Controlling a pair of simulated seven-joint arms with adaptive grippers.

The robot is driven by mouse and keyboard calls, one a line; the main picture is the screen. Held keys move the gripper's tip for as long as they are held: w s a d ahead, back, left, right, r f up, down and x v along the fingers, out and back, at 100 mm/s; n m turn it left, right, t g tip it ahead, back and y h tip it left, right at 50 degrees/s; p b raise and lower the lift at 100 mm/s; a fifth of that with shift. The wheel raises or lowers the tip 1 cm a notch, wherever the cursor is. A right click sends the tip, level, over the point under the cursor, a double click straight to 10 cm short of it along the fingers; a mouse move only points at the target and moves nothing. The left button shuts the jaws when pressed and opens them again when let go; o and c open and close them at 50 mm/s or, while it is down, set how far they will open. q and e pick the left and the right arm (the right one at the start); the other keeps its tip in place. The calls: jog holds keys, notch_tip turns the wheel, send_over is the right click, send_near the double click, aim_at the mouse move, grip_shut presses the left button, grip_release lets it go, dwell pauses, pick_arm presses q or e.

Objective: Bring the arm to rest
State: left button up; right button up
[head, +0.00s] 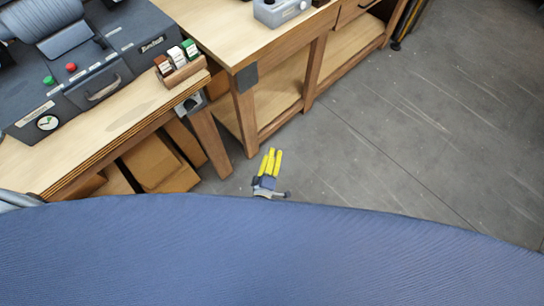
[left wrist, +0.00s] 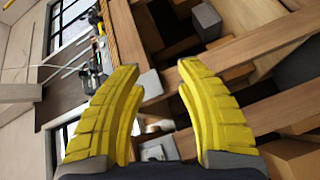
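My left gripper (head: 271,152) shows in the head view as two yellow fingers over the grey floor, just right of the workbench legs. It is apart from the benches. In the left wrist view its two yellow fingers (left wrist: 158,68) stand wide apart with nothing held between them. The gripper is open and empty. My right gripper is not in view. Most of my left arm is hidden in the head view.
A wooden workbench (head: 120,130) at left carries a dark machine (head: 85,75) and a small wooden rack (head: 181,75) with coloured blocks. A second bench (head: 215,30) holds a grey box (head: 280,10). The floor (head: 400,130) at right is clear.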

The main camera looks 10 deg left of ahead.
pick_arm(q)
jog(key=shift+s+f, duration=0.1)
jog(key=shift+f, duration=0.1)
dwell(0.4)
jog(key=s+a+f+m+g+h, duration=0.1)
jog(key=s+f+m+g, duration=0.45)
jog(key=f, duration=0.55)
jog(key=s+a+f+m+g+h, duration=0.1)
jog(key=s+f+m+g, duration=0.1)
jog(key=s+f+m, duration=0.55)
jog(key=s+a+f+m+g+y, duration=0.1)
jog(key=s+a+f+g, duration=0.1)
jog(key=s+a+f, duration=0.3)
jog(key=s+a+f+m+g+y, duration=0.1)
jog(key=s+a+f+g, duration=0.2)
jog(key=s, duration=1.1)
jog(key=s+a+f+m+g+y, duration=0.1)
jog(key=s+a+f+g, duration=0.2)
jog(key=s+a+f, duration=0.6)
jog(key=shift+s+a+m+y, duration=0.3)
jog(key=shift+s+a+y, duration=0.1)
jog(key=shift+a, duration=0.6)
